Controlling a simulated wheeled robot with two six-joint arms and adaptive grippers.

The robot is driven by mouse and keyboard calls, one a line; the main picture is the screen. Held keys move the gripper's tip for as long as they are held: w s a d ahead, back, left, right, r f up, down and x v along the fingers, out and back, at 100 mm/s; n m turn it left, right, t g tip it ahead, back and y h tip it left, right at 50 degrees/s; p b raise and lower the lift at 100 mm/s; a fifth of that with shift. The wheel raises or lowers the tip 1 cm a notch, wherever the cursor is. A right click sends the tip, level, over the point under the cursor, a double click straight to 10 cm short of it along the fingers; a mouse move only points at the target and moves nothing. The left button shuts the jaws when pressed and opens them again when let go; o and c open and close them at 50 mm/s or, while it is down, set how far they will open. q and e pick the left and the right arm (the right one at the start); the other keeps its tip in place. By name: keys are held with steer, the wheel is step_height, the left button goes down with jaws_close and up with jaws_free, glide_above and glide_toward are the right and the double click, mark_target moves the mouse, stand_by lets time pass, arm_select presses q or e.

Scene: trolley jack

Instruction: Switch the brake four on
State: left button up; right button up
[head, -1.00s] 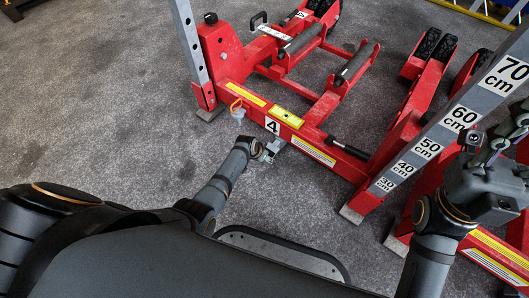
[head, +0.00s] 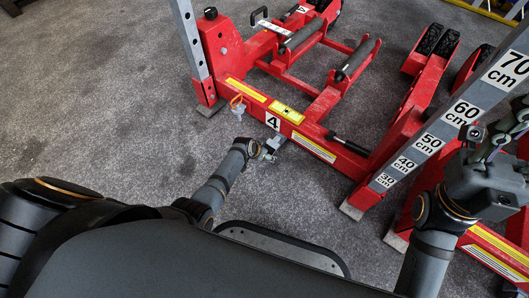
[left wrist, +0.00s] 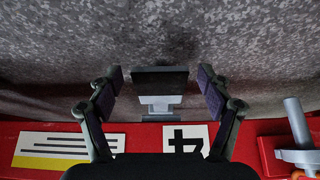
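The number 4 label (head: 273,121) is on the red beam of the trolley jack (head: 305,137). In the left wrist view the label (left wrist: 186,138) appears upside down. The brake four pedal (left wrist: 160,81), a dark pad on a light grey stem, sticks out from the beam beside the label. My left gripper (left wrist: 160,84) is open, one finger on each side of the pedal in that view, with gaps on both sides. In the head view my left gripper (head: 264,152) is just in front of the beam and partly hides the pedal. My right gripper (head: 495,122) is open and empty by the height scale.
An orange-and-grey pin (head: 238,103) hangs on the beam left of the label. A grey post (head: 460,110) with centimetre marks leans across the right side, near my right arm. Another upright post (head: 187,40) is at the left. Grey carpet (head: 120,110) at left is free.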

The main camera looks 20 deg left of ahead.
arm_select(q)
steer(key=v, duration=1.2)
stand_by(0.5)
